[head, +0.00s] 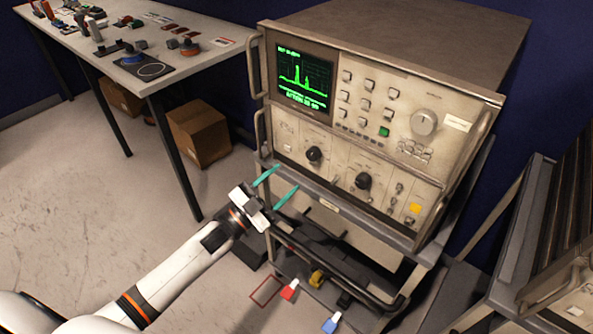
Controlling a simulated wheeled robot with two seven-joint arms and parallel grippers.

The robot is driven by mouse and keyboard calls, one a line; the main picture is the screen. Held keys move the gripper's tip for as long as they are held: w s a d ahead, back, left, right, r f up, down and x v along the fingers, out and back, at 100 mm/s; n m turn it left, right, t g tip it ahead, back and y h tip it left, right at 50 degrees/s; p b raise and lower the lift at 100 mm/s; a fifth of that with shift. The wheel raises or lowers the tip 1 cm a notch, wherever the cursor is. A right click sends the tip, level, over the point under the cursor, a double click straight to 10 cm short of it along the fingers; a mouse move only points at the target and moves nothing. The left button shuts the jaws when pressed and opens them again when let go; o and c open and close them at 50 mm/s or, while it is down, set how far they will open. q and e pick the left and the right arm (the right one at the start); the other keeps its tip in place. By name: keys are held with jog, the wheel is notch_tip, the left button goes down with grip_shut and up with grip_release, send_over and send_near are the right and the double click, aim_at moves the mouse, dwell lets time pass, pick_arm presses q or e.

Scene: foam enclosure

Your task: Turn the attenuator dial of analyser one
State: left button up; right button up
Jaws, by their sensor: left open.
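The analyser (370,130) is a beige instrument on a rack, with a lit green trace on its screen (304,80). Its front carries two black dials, a left one (314,154) and a right one (363,181), and a large pale knob (423,122) at the upper right. The labels are too small to read, so I cannot tell which is the attenuator dial. My left gripper (277,183) is open and empty, its two teal fingers apart, in front of and below the left black dial. It appears clear of the panel. My right gripper is not in view.
Metal handles (257,65) stick out at the analyser's sides. A lower shelf holds a red-tagged item (289,289) and a blue-tagged item (331,323). A white table (200,32) with small parts stands at upper left, above cardboard boxes (199,133). Another metal rack is at right.

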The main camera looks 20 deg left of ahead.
pick_arm(q)
jog(key=v, duration=0.4)
dwell(0.4)
jog(key=s+a+f+n+g+y, duration=0.1)
jog(key=a+f+n+y, duration=0.2)
jog(key=f, duration=0.7)
jog(key=s+a+f+n+g+y, duration=0.1)
jog(key=f+n+g+y, duration=0.2)
jog(key=f, duration=0.7)
jog(key=s+a+f+n+g+y, duration=0.1)
jog(key=s+f+g+y, duration=0.1)
jog(key=s+f, duration=0.45)
jog(key=s+f+n+g+y, duration=0.15)
jog(key=s+f, duration=0.25)
jog(key=f, duration=0.5)
jog(key=s+d+f+g, duration=0.1)
jog(key=s+f+g, duration=0.2)
jog(key=s, duration=0.6)
jog(key=s+d+f+n+g+y, duration=0.1)
jog(key=s+d+f+g, duration=0.1)
jog(key=s+f, duration=0.5)
jog(key=s+d+f+n+g+y, duration=0.1)
jog(key=s+f+g, duration=0.4)
jog(key=s, duration=0.8)
jog(key=shift+d+f+p, duration=0.3)
jog(key=shift+d, duration=0.2)
